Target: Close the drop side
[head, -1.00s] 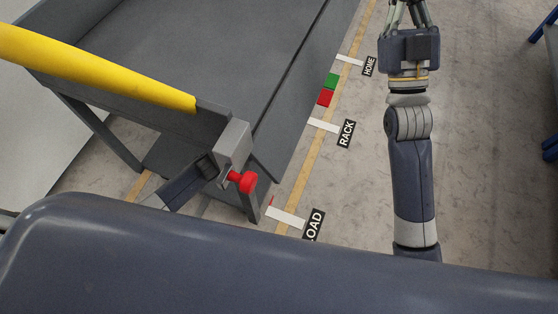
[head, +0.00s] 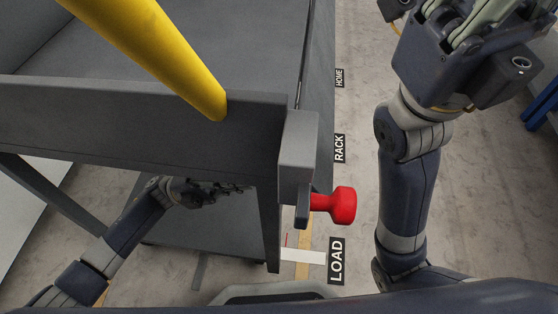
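A grey cart with a flat deck (head: 200,45) fills the left and middle of the view. Its drop side (head: 320,95) is a grey panel along the deck's right edge and appears to hang down. A red knob (head: 340,205) sticks out to the right of a grey latch block (head: 299,145) at the near right corner. My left gripper (head: 235,187) is low behind the cart's near end wall (head: 140,125), partly hidden, its fingers unclear. My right gripper (head: 478,22) is at the top right, apart from the cart, with its fingertips cut off by the frame.
A yellow bar handle (head: 165,60) rises from the end wall. Floor labels HOME (head: 339,78), RACK (head: 339,148) and LOAD (head: 336,261) line the cart's right. A blue frame (head: 541,105) stands at the right edge.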

